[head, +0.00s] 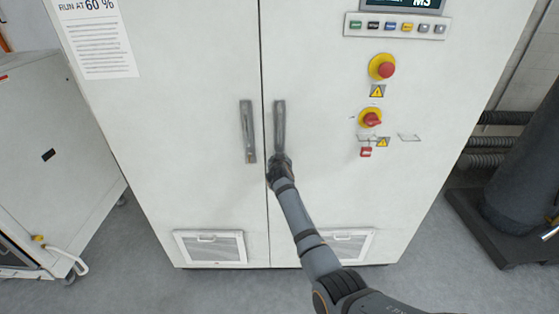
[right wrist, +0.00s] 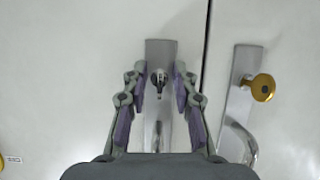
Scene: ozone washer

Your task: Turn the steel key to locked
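The steel key (right wrist: 159,80) sits in a lock on a steel handle plate (right wrist: 159,49) in the right wrist view. Its grip looks narrow and points down in that picture. My right gripper (right wrist: 158,78) has a finger on each side of the key, with gaps between. It is open and holds nothing. In the head view my right gripper (head: 279,165) is at the lower end of the right door handle (head: 279,125) and hides the key. A brass key or knob (right wrist: 263,87) is on the neighbouring plate (right wrist: 240,75). My left gripper is out of view.
The white cabinet (head: 190,120) has two doors with a seam between the handles. The left handle (head: 248,130) is close beside my right gripper. A red emergency button (head: 386,70) and a red rotary switch (head: 372,119) are up and to the right.

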